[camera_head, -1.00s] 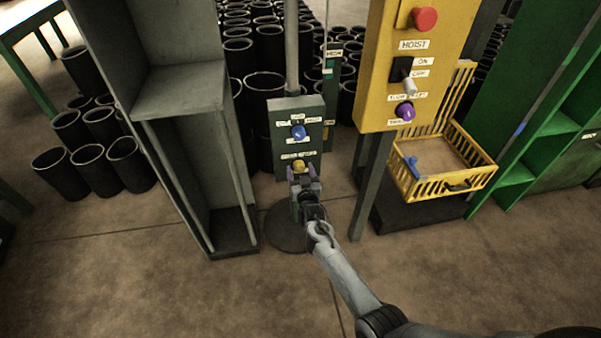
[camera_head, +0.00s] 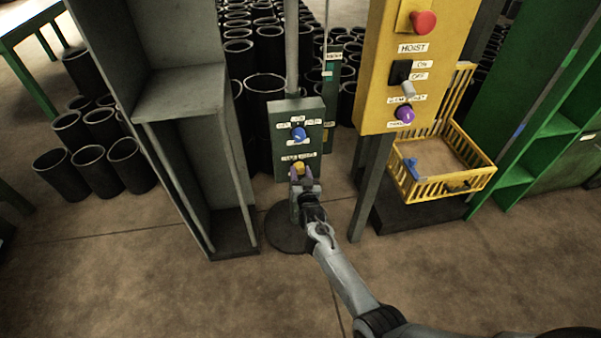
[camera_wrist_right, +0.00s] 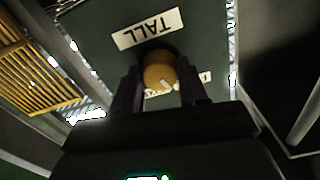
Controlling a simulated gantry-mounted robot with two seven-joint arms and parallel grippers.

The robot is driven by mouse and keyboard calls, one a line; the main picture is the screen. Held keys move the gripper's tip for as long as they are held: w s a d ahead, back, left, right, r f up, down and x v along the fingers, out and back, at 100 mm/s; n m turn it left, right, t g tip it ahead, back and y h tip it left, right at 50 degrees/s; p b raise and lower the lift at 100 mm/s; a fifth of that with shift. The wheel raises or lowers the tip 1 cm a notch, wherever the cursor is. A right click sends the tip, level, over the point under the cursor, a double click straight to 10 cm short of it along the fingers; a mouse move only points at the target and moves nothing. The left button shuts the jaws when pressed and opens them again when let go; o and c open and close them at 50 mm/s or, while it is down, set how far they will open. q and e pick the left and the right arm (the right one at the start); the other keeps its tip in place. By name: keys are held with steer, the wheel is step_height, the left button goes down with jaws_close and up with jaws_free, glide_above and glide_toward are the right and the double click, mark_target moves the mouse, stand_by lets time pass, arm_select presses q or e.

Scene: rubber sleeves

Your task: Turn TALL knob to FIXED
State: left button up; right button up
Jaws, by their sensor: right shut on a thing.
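The TALL knob is a small yellow round knob (camera_head: 298,169) low on the dark green panel (camera_head: 313,110) on a post. In the right wrist view the yellow knob (camera_wrist_right: 160,72) sits below the TALL label (camera_wrist_right: 148,28), with a pale pointer mark at its lower right. Part of another label (camera_wrist_right: 204,78) is hidden by a finger, so FIXED cannot be read. My right gripper (camera_head: 300,173) is shut on the yellow knob, one finger on each side of it; it also shows in the wrist view (camera_wrist_right: 160,88). My left gripper is not in view.
A blue knob (camera_head: 298,133) is above the yellow one on the same panel. A yellow HOIST box (camera_head: 385,110) with a red button and purple knob stands right. A grey cabinet (camera_head: 180,75) stands left. A yellow basket (camera_head: 483,178) is at right.

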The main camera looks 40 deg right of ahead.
steer(key=m+p, duration=0.1)
steer(key=m, duration=0.5)
steer(key=shift+p, duration=0.3)
steer(key=m, duration=0.3)
steer(key=shift+m+p, duration=0.35)
steer(key=shift+m, duration=0.15)
steer(key=o, duration=1.1)
steer(key=shift+c, duration=0.2)
